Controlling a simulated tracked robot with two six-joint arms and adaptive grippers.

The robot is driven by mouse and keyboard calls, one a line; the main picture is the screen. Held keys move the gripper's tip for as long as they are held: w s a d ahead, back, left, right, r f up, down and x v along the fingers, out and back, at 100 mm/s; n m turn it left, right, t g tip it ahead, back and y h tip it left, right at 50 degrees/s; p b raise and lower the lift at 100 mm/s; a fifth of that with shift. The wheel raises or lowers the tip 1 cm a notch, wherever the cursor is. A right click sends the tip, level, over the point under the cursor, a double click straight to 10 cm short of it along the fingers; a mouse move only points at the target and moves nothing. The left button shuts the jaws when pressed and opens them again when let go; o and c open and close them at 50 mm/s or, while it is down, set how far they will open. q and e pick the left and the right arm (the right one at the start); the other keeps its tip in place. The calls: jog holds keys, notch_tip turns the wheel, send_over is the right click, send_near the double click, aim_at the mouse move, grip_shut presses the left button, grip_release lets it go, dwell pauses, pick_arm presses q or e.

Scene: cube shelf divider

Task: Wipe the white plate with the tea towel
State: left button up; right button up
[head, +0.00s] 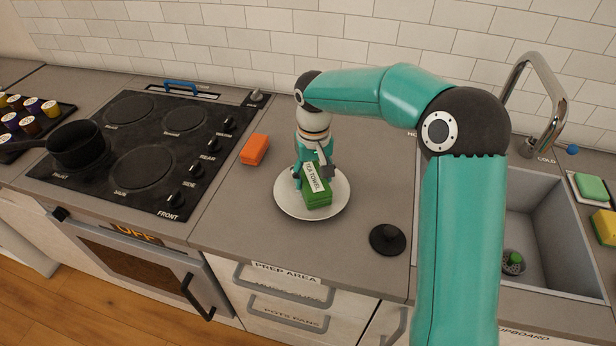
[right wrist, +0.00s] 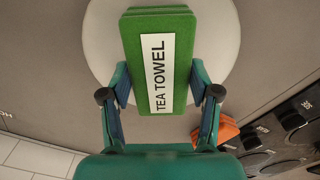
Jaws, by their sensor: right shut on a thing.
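The white plate (head: 335,208) lies on the grey counter between the stove and the sink. The green tea towel (head: 317,198), a folded block with a white "TEA TOWEL" label, is on or just over the plate. My right gripper (head: 311,178) comes down from above and is shut on the towel. In the right wrist view the towel (right wrist: 158,25) sits between the two fingers (right wrist: 160,95), with the plate (right wrist: 215,30) behind it. I cannot tell whether the towel touches the plate. My left gripper is not in view.
An orange block (head: 254,149) lies left of the plate, near the black stove (head: 150,140). A black round lid (head: 387,239) lies to the right. The sink (head: 555,235) with its tap (head: 540,90) is further right. The counter around the plate is mostly clear.

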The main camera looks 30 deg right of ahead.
jog(key=shift+s+d+r, duration=0.1)
jog(key=shift+s+d, duration=0.1)
jog(key=shift+d, duration=0.3)
jog(key=shift+a, duration=0.15)
jog(key=shift+w+a, duration=0.2)
jog(key=shift+a, duration=0.3)
jog(key=shift+w+a, duration=0.15)
jog(key=shift+a, duration=0.3)
jog(key=shift+d, duration=0.1)
jog(key=shift+s+d, duration=0.2)
jog(key=shift+d, duration=0.3)
jog(key=shift+s+d, duration=0.15)
jog(key=shift+d, duration=0.3)
jog(key=shift+a, duration=0.15)
